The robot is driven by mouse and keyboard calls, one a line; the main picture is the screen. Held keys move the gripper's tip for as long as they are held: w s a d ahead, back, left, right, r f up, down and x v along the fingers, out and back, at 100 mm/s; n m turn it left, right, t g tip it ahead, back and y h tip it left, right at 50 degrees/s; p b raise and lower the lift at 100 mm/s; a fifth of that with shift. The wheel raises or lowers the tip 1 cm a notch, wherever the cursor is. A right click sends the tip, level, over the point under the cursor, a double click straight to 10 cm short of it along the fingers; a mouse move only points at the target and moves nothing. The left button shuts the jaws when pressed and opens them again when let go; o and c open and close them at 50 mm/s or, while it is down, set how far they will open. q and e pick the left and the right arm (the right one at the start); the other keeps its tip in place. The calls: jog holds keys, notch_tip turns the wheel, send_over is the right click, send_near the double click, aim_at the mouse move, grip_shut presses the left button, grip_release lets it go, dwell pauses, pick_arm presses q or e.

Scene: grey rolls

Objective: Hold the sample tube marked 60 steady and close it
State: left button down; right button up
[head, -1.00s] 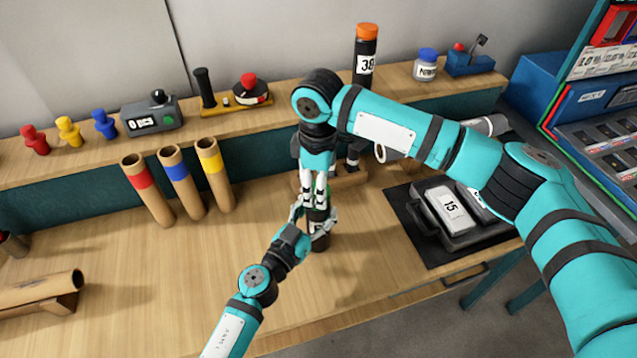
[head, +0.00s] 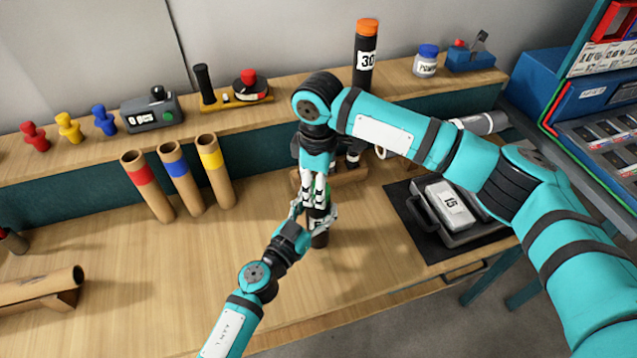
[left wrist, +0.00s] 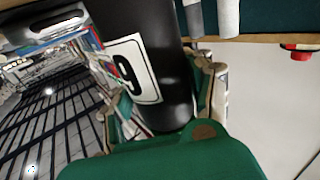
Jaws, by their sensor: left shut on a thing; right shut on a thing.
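The sample tube (head: 319,238) is a dark upright cylinder on the bench. In the left wrist view the black tube (left wrist: 172,75) fills the middle, with a white label showing one large digit, a 6 or 9 by its turn; the rest is hidden. My left gripper (head: 319,216) is shut around the tube's body. My right gripper (head: 317,192) points down from above, shut at the tube's top. A bit of green, apparently the cap (head: 327,190), shows between its fingers. The fingers hide how the cap sits on the tube.
Behind stands a wooden rack (head: 345,176). A black case with a block marked 15 (head: 453,203) lies at right on a dark mat. Cardboard tubes with red, blue and yellow bands (head: 178,170) stand at left. An orange-capped tube marked 30 (head: 366,62) is on the shelf.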

jog(key=m, duration=0.4)
jog(key=shift+s+a, duration=0.1)
jog(key=m, duration=1)
jog(key=shift+a+f+m, duration=0.1)
jog(key=shift+m, duration=0.3)
jog(key=m, duration=0.8)
jog(key=shift+m, duration=0.3)
jog(key=m, duration=0.9)
jog(key=shift+m, duration=0.4)
jog(key=m, duration=0.3)
jog(key=shift+w+m, duration=0.2)
jog(key=shift+m, duration=0.2)
